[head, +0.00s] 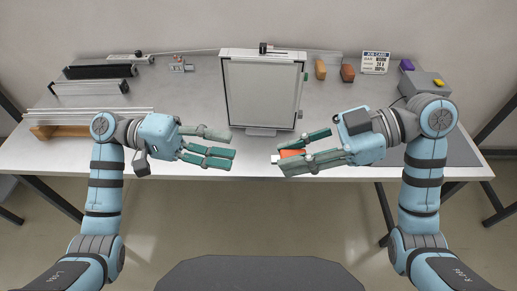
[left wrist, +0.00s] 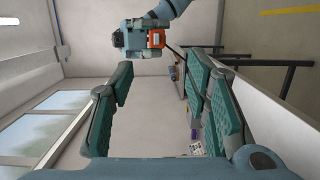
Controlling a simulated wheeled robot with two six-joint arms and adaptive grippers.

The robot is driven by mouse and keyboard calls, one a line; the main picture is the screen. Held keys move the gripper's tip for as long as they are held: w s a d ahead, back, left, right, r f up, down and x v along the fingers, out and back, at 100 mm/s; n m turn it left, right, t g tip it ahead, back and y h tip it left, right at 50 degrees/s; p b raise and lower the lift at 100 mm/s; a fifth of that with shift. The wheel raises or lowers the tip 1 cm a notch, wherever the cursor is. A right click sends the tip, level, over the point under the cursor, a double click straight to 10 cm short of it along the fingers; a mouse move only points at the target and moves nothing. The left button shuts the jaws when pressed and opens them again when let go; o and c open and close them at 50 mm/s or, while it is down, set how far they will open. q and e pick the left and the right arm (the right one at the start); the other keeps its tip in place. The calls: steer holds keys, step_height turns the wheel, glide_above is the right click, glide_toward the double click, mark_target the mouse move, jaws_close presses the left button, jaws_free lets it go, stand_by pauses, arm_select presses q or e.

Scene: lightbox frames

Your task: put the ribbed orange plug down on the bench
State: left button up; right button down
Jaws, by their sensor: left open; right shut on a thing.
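The orange plug (head: 291,153) is between the fingers of my right gripper (head: 285,157), which is shut on it. It is held above the front edge of the bench (head: 200,112), right of centre. The fingers hide much of the plug, and its ribs cannot be made out. A small white part shows at its left end. In the left wrist view the orange plug (left wrist: 156,38) shows at the far right gripper. My left gripper (head: 230,147) is open and empty, to the left of the plug and apart from it.
A framed light panel (head: 262,95) stands upright mid-bench. Rails (head: 90,87) lie at left.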

mark_target(279, 157)
arm_select(q)
steer(key=d, duration=0.3)
steer(key=s+d, duration=0.1)
steer(key=d, duration=0.6)
steer(key=shift+s+d+f, duration=0.1)
steer(key=shift+s+d, duration=0.15)
steer(key=shift+s, duration=0.1)
steer(key=shift+a, duration=0.1)
steer(key=c, duration=0.9)
steer(key=o, duration=0.9)
